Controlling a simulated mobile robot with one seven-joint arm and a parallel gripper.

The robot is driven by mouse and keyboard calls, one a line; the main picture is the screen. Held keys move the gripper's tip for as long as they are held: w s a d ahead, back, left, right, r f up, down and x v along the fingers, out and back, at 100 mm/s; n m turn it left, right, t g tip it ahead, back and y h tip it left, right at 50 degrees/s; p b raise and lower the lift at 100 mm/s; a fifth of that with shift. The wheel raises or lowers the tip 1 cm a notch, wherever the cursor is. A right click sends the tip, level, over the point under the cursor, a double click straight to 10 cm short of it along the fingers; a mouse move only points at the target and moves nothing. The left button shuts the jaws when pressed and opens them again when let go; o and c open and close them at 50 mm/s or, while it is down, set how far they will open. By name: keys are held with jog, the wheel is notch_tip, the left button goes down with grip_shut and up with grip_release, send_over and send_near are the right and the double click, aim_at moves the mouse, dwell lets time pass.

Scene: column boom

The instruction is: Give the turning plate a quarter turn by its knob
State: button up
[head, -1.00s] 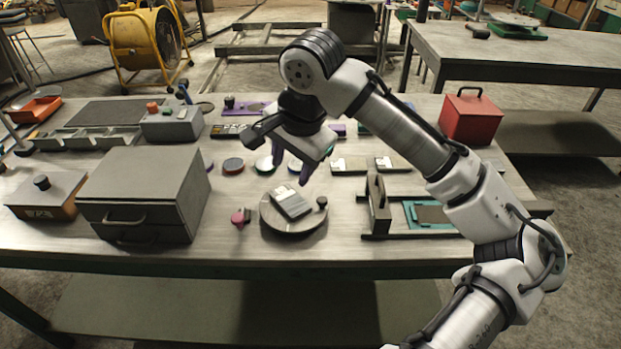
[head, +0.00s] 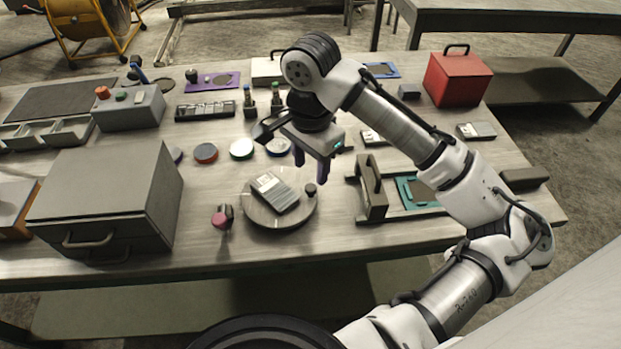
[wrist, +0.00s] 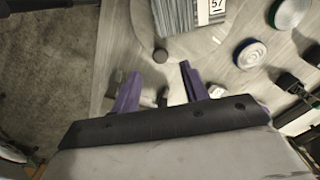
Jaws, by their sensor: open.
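The turning plate (head: 262,216) is a round grey disc on the workbench. A ribbed grey block with a white label (head: 275,190) lies on it. Its dark knob (head: 310,190) stands at the plate's right rim. The knob also shows in the wrist view (wrist: 160,56), ahead of the fingers and between their lines. My gripper (head: 311,170) is open and empty, fingers pointing down, above and just behind the knob in the head view. The purple fingers show in the wrist view (wrist: 158,88), apart from the knob.
A dark upright bracket (head: 372,188) stands right of the plate beside a teal frame (head: 407,191). A pink-topped knob (head: 222,216) stands left of the plate. A large grey drawer box (head: 105,200) is further left. Several coloured discs (head: 242,149) lie behind.

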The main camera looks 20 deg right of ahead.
aim_at(311, 187)
jog(key=shift+f, duration=2.75)
grip_shut()
